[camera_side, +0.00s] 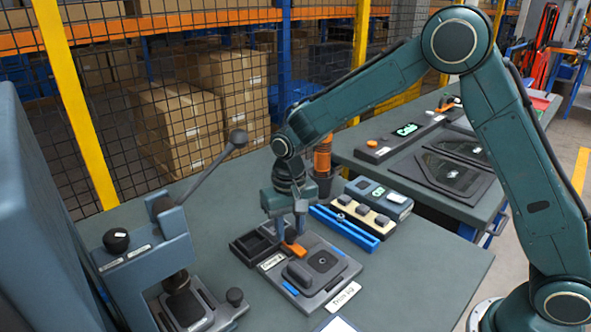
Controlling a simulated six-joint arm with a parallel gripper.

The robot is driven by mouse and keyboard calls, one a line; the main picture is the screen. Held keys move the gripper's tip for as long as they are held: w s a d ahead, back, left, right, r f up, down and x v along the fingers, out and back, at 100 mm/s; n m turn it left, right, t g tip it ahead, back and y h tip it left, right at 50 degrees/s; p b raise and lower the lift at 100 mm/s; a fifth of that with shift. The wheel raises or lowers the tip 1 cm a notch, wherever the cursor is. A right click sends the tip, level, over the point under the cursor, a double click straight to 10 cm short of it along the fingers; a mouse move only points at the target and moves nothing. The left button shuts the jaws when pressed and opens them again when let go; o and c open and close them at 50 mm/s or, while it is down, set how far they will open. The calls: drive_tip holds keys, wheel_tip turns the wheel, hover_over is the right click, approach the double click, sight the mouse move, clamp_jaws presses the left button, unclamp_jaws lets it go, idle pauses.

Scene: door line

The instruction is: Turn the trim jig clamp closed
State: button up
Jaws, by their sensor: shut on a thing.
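The trim jig (335,262) is a dark grey plate fixture on the bench, with a "Trim jig" label (343,297) at its front right edge. Its orange clamp lever (294,248) lies near the jig's back left corner. My gripper (291,238) points straight down over that corner, shut on the orange lever. The fingers hide part of the lever and its pivot. A raised dark block (300,273) and a square pad with a round centre (322,260) sit on the jig. Small blue pieces (291,288) show at its edges.
A black open tray (254,246) stands just left of the gripper. A blue rail (345,228) and a block with dark knobs (364,214) lie behind right. A lever press (150,250) stands at left, its long handle rising. Bare bench (430,265) lies to the right.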

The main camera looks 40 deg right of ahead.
sight(290, 233)
drive_tip(key=shift+r, duration=0.1)
drive_tip(key=o, duration=1)
drive_tip(key=shift+c, duration=0.2)
wheel_tip(290, 233, up, 14)
idle(0.5)
